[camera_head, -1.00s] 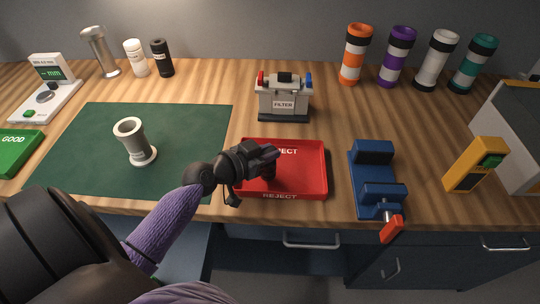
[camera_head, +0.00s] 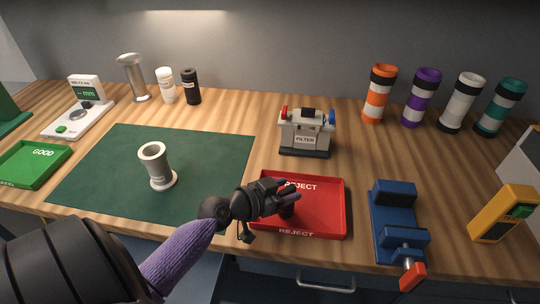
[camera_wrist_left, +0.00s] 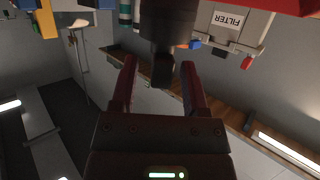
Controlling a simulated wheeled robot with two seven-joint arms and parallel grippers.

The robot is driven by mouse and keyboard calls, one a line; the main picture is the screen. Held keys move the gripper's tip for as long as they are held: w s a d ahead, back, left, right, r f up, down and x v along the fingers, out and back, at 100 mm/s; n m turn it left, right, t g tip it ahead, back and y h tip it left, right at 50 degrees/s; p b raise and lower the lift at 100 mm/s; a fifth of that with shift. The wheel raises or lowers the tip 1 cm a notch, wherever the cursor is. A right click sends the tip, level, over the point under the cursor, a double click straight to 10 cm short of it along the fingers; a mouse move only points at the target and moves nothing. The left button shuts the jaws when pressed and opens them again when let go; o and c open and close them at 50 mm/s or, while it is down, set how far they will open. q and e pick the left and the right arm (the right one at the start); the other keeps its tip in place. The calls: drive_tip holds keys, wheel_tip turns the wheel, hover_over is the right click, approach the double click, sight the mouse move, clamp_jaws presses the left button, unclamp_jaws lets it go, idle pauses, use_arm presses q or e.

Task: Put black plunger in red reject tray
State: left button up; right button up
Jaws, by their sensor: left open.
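The red reject tray (camera_head: 335,228) lies near the front edge of the table. My left gripper (camera_head: 290,195) is over the tray's left part, with its fingers pointing right; its jaws are open. A dark piece, which looks like the black plunger (camera_head: 287,211), shows just below the fingers, over the tray. In the left wrist view the plunger (camera_wrist_left: 168,22) is a dark cylinder with a narrower end reaching between the parted fingers (camera_wrist_left: 159,68). I cannot tell whether it touches the tray floor. My right gripper is out of view.
A grey filter box (camera_head: 305,134) stands behind the tray, and a blue clamp (camera_head: 397,220) is to its right. A green GOOD tray (camera_head: 32,165) is at far left. Several banded tubes stand at the back right.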

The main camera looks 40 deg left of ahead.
use_arm(q)
drive_tip(key=b+v, duration=0.1)
drive_tip(key=v, duration=1)
drive_tip(key=shift+s, duration=0.2)
drive_tip(key=shift+a, duration=0.1)
